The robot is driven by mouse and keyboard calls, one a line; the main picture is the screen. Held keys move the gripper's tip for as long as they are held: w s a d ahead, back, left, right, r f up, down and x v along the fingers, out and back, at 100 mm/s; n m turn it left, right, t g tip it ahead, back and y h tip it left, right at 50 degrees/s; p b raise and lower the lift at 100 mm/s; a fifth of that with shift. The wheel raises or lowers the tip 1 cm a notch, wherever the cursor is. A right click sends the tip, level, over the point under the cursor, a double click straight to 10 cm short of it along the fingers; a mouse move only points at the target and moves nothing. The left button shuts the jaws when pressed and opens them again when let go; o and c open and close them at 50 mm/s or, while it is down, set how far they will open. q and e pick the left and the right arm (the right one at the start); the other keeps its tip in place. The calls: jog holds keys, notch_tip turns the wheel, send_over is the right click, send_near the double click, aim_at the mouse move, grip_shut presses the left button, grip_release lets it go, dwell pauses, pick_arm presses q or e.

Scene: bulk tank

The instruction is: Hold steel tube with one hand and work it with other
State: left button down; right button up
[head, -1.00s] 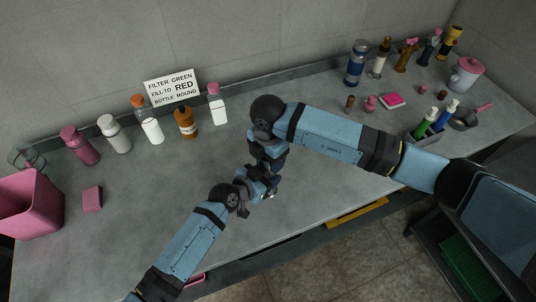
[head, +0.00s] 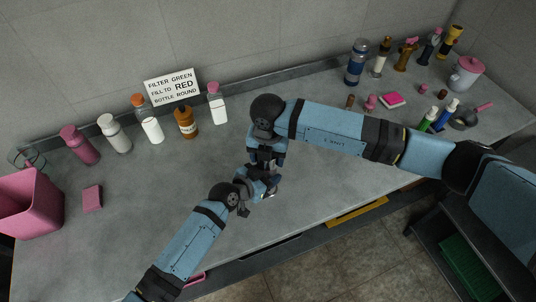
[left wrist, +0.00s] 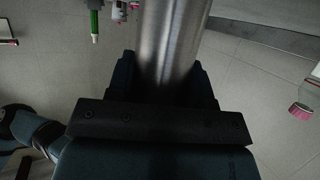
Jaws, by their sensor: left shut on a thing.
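The steel tube (left wrist: 172,40) is a smooth, shiny grey cylinder, large in the left wrist view. My left gripper (left wrist: 165,90) is shut on it, with the tube standing out from between its dark jaws. In the head view my left gripper (head: 262,187) is over the front middle of the bench. There, only a small bright bit of metal (head: 272,195) shows beside it, and most of the tube is hidden by the grippers. My right gripper (head: 262,160) points down just above the left one, very close to it. Its fingers are hidden, so I cannot tell its opening.
Several bottles, including a brown one (head: 186,121), stand along the back wall by a sign (head: 172,86). A pink bin (head: 32,205) and pink sponge (head: 92,198) are at the left.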

jog(key=o, duration=0.5)
jog(key=shift+c, duration=0.2)
jog(key=shift+r, duration=0.1)
notch_tip(320, 180, up, 4)
jog(key=shift+f, duration=0.1)
jog(key=shift+r, duration=0.25)
jog(key=shift+c, duration=0.5)
jog(key=m, duration=0.1)
jog(key=r+m, duration=0.1)
jog(key=shift+r+m, duration=0.25)
jog(key=shift+m, duration=0.05)
jog(key=r+m, duration=0.1)
jog(key=m, duration=0.2)
jog(key=shift+r+m, duration=0.35)
jog(key=shift+m, duration=0.05)
jog(key=shift+f, duration=3.85)
